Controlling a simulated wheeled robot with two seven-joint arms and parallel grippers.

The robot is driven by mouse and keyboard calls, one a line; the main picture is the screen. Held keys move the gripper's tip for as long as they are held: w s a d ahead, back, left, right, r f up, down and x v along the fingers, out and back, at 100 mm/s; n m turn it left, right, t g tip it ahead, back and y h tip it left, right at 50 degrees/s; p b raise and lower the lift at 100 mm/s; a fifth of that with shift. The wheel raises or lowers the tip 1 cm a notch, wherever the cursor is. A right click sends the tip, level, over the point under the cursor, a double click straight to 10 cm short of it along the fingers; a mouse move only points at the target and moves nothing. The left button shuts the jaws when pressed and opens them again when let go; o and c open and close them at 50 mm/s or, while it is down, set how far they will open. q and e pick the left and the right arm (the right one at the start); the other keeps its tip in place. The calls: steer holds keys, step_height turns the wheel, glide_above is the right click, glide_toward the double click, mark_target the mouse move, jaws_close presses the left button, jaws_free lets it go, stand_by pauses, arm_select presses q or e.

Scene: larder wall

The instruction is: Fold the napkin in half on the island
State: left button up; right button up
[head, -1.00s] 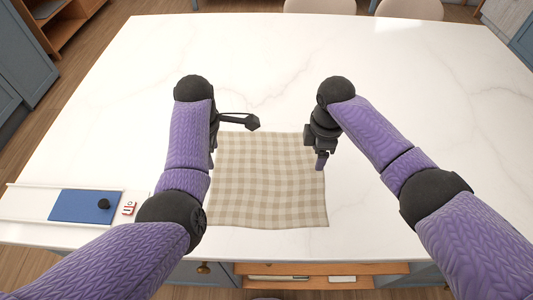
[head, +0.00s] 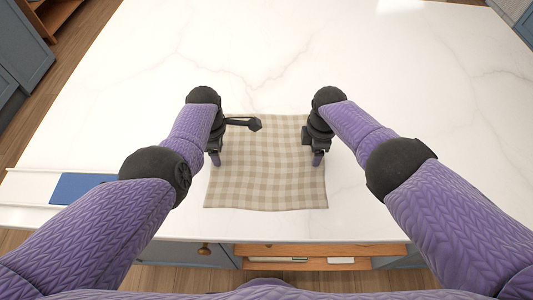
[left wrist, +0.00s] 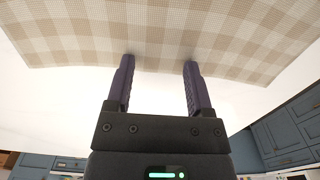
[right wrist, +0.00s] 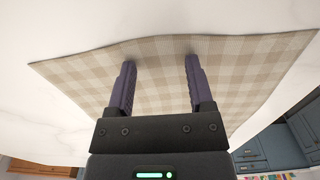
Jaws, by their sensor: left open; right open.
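The napkin (head: 266,175), beige and white checked, lies spread out flat on the white marble island (head: 290,60), near its front edge. My left gripper (head: 215,158) is at the napkin's left edge, and my right gripper (head: 317,159) is at its right edge. In the right wrist view, the open fingers (right wrist: 161,64) overlap the napkin (right wrist: 225,75). I cannot tell whether the fingertips touch the cloth.
A white tray-like piece (head: 30,187) with a blue panel (head: 80,187) lies at the island's left front, partly hidden by my left arm. A wooden drawer (head: 385,250) stands open below the front edge. The island behind the napkin is clear.

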arm_select(q)
steer(key=shift+s+f, duration=0.1)
steer(key=shift+c, duration=0.9)
arm_select(e)
steer(key=shift+s+f, duration=0.1)
steer(key=shift+f, duration=0.05)
steer(key=shift+c, duration=0.9)
arm_select(q)
jaws_close()
arm_select(e)
jaws_close()
steer(key=shift+f, duration=0.1)
